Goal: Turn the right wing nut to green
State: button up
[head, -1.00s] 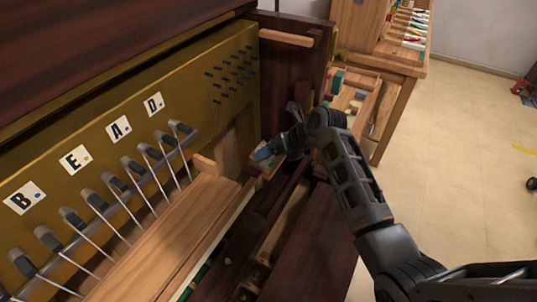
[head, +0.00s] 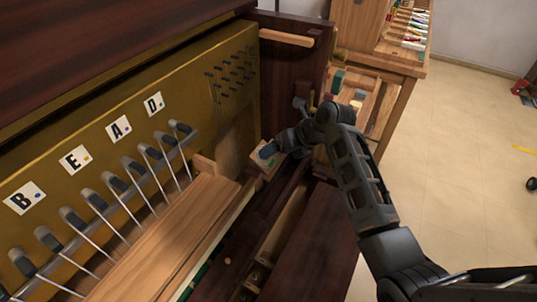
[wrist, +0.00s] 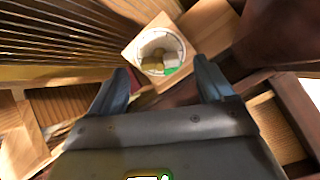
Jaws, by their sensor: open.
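The wing nut (wrist: 152,63) is a small brass-coloured piece inside a round white dial (wrist: 144,43) on a light wooden block (wrist: 133,52). A green patch (wrist: 170,71) shows at the dial's lower right, beside a pale piece. The exact direction of the nut's wings is hard to tell. In the wrist view my gripper (wrist: 161,66) is open, with one finger at either side of the dial's lower part and nothing held. In the head view my gripper (head: 267,151) is over the block (head: 260,167) at the keyboard's right end and hides most of the dial.
The dark side panel (head: 290,75) stands close behind my gripper. Wires run along the left in the wrist view. Letter cards and levers (head: 182,127) line the brass-coloured board. A wooden bench (head: 402,72) with tools stands behind; open floor lies right.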

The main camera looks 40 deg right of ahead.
jog(key=v, duration=0.8)
jog(key=shift+s+r, duration=0.2)
jog(key=shift+r, duration=0.05)
dwell(0.7)
jog(key=shift+d, duration=0.1)
jog(key=shift+c, duration=0.3)
jog(key=shift+c, duration=0.8)
jog(key=n, duration=0.2)
jog(key=shift+w+d+r+n, duration=0.15)
jog(key=shift+d+r+n, duration=0.05)
jog(key=shift+r+n, duration=0.1)
jog(key=shift+c, duration=1.4)
jog(key=shift+d+r+n, duration=0.1)
jog(key=shift+n, duration=1.1)
jog(key=shift+c, duration=0.9)
jog(key=n, duration=0.4)
jog(key=shift+r+n, duration=0.15)
jog(key=shift+n, duration=0.15)
jog(key=shift+c, duration=0.4)
notch_tip(320, 180, down, 5)
jog(key=w+a+n+b, duration=0.2)
jog(key=w+n+b, duration=0.1)
jog(key=n+b, duration=0.3)
jog(key=shift+n, duration=1.2)
